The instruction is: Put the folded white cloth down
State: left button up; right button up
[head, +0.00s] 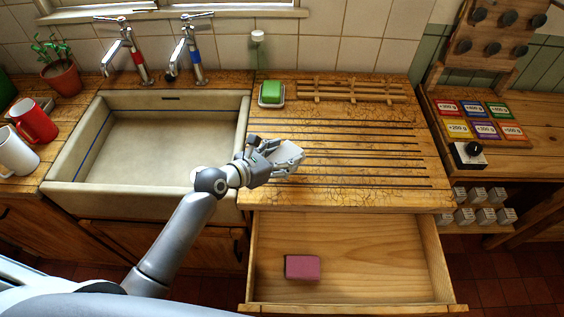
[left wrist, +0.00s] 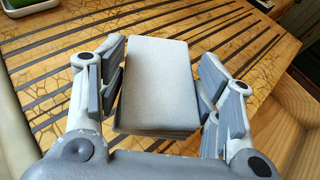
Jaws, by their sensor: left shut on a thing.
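The folded white cloth (head: 287,156) is a small light block in my left gripper (head: 275,153), over the left part of the grooved wooden drainboard (head: 350,195). In the left wrist view the cloth (left wrist: 157,80) sits between the two fingers of my left gripper (left wrist: 160,90), which is shut on it. The slatted board (left wrist: 50,95) shows beneath. I cannot tell whether the cloth touches the board. My right gripper is not in view.
An open drawer (head: 390,265) below the drainboard holds a pink block (head: 302,267). The sink (head: 150,140) lies to the left. A green soap on a dish (head: 271,93) and a wooden rack (head: 350,90) stand at the drainboard's back. The drainboard's right part is clear.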

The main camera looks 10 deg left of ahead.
pick_arm(q)
jog(key=shift+w+a+f, duration=0.1)
jog(key=shift+w+f, duration=0.25)
jog(key=shift+f, duration=0.1)
jog(key=shift+w+f, duration=0.15)
jog(key=shift+f, duration=1.5)
jog(key=shift+f, duration=0.15)
jog(key=o, duration=1)
